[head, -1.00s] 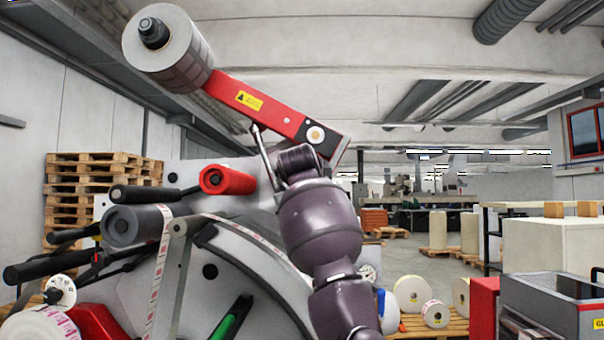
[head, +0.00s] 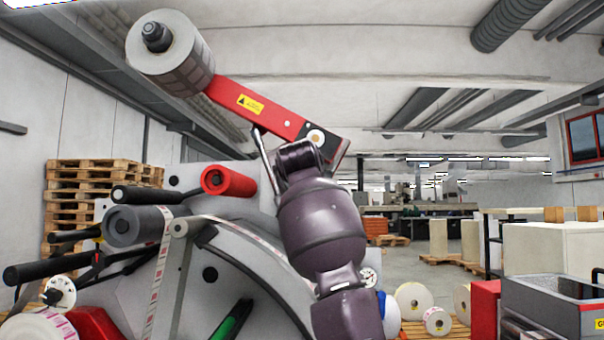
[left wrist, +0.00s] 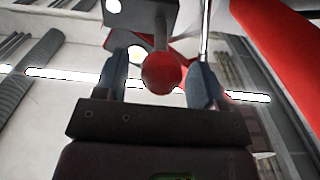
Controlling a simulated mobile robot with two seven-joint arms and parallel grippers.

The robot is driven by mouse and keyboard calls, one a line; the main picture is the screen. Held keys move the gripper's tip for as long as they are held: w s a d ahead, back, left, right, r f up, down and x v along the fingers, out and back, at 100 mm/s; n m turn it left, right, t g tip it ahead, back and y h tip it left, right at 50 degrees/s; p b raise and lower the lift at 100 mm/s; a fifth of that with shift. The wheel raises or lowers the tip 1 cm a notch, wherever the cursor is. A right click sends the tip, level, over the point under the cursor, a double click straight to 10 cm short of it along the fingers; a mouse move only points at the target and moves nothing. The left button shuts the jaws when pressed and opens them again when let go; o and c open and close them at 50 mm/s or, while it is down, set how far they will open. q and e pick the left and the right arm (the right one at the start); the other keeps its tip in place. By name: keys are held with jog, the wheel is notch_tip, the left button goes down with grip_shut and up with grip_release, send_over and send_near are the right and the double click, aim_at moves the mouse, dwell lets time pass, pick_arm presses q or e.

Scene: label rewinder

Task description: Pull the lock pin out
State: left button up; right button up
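A red ball knob (left wrist: 161,73) on a short light stem, seemingly the lock pin's handle, shows in the left wrist view. My left gripper (left wrist: 162,75) is open, with one finger on each side of the knob. A gap shows between the knob and the left-hand finger; the right-hand finger is close to it, and I cannot tell if they touch. In the head view my left arm reaches up to the lower end of the red swing arm (head: 285,119); its wrist hides the gripper and the knob there. My right gripper is in neither view.
The swing arm carries a grey roll (head: 178,62) at its upper end. A thin metal rod (head: 265,155) stands close beside my wrist. A red roller (head: 229,181) and a grey roller (head: 134,226) stick out from the machine at left. Label rolls (head: 413,300) lie on a pallet behind.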

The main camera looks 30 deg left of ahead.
pick_arm(q)
jog(key=shift+w, duration=0.1)
jog(key=b+v, duration=0.2)
jog(key=v, duration=0.9)
jog(key=shift+b, duration=0.4)
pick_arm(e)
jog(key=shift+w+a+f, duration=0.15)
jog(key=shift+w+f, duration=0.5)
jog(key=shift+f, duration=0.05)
pick_arm(q)
jog(key=shift+f, duration=0.1)
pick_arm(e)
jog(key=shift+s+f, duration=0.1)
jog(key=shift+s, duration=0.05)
